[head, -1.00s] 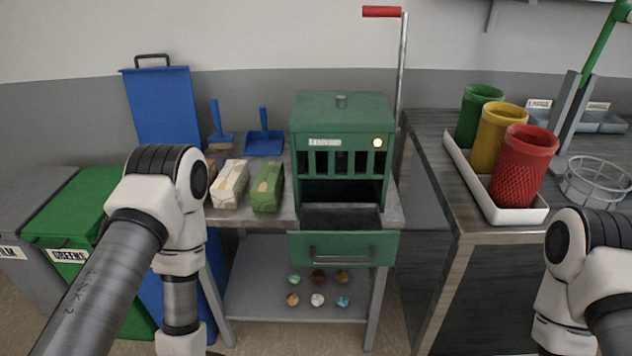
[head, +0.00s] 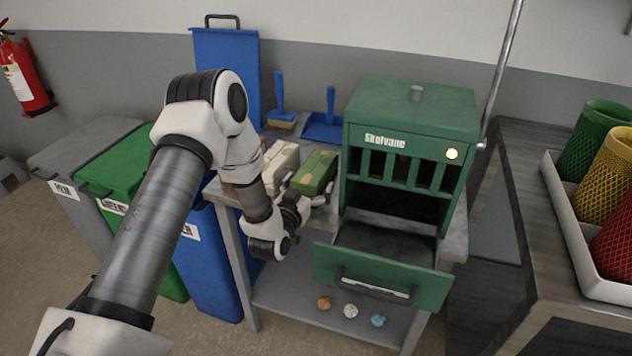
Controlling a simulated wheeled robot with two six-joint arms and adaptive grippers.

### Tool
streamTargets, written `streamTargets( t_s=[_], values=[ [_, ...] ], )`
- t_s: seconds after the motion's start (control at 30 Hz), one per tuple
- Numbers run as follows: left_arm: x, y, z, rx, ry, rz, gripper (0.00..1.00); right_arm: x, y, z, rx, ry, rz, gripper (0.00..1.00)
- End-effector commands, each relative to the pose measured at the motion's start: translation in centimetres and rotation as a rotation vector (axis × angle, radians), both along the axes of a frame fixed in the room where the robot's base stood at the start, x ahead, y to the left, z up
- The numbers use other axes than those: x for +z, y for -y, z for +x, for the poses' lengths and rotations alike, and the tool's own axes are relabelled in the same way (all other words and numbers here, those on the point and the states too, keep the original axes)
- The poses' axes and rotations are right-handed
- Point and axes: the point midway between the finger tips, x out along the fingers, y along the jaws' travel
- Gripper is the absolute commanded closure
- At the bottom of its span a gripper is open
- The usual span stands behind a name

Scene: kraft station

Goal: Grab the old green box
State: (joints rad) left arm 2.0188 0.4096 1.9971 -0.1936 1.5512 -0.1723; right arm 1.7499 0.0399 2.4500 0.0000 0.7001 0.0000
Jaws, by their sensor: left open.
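A worn green box (head: 315,170) with pale tape-like patches lies on the metal table, left of the green cabinet. A cream box (head: 280,160) of similar shape lies just left of it. My left gripper (head: 312,203) is open at the front end of the green box, partly hidden behind my own wrist. I cannot tell whether the fingers touch the box. My right gripper is not in view.
The green cabinet (head: 410,122) stands on the table with its front drawer (head: 380,278) pulled out. A blue dustpan (head: 325,128) and a brush (head: 281,115) lie behind the boxes. Bins stand at the left. Small lumps lie on the lower shelf (head: 290,300).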

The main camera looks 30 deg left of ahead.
Motion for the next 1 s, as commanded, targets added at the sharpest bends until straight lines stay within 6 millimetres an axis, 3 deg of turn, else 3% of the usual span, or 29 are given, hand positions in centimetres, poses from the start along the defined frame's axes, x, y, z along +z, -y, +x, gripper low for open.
streamTargets(
  t_s=[0.13,0.3,0.77,1.0],
  values=[
    [-0.1,0.0,0.0,0.0,-0.002,0.0,0.0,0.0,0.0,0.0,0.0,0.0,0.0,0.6],
    [-0.1,0.0,-0.1,0.0,-0.003,-0.001,0.6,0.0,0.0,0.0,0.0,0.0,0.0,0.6],
    [0.7,0.0,-0.1,0.0,-0.003,-0.002,0.62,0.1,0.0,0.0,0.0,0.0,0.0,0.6],
    [5.9,0.0,-0.1,0.0,0.002,-0.003,0.62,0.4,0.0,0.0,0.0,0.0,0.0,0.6]
  ],
)
